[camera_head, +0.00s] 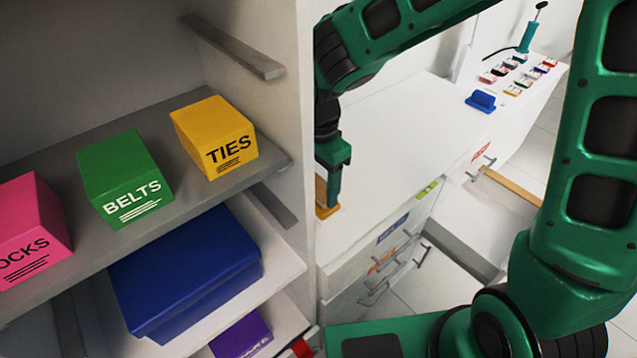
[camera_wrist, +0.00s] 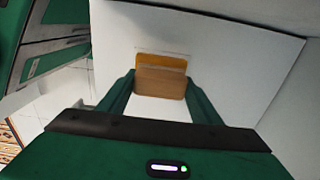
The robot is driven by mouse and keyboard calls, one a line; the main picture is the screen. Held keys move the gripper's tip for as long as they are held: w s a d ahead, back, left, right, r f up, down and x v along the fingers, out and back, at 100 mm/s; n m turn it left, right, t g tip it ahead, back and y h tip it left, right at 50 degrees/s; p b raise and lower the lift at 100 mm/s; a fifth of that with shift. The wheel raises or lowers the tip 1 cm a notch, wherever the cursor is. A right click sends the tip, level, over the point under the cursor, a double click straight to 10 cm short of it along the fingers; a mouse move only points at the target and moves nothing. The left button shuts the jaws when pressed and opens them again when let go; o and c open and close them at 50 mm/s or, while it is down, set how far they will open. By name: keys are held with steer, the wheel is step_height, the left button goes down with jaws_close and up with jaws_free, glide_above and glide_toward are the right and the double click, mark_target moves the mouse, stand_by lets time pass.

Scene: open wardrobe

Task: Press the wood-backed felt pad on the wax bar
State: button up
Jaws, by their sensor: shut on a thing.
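My gripper (camera_head: 334,190) points down over the white counter beside the wardrobe's side wall. In the wrist view my gripper (camera_wrist: 160,95) is shut on the wood-backed felt pad (camera_wrist: 160,84), a brown block between its fingertips. The yellow-orange wax bar (camera_wrist: 162,62) shows just beyond the pad, which overlaps it in this view. The pad's felt face is hidden. I cannot tell whether pad and bar touch.
The white counter (camera_head: 400,130) is mostly clear. A blue holder (camera_head: 481,101), several small coloured items and a teal tool (camera_head: 527,38) stand at its far end. Pink, green (camera_head: 125,178) and yellow (camera_head: 214,136) boxes sit on the wardrobe shelf.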

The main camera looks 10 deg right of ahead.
mark_target(320, 182)
steer(key=shift+f, duration=0.5)
stand_by(1.3)
steer(key=shift+r, duration=3.55)
steer(key=shift+w, duration=0.1)
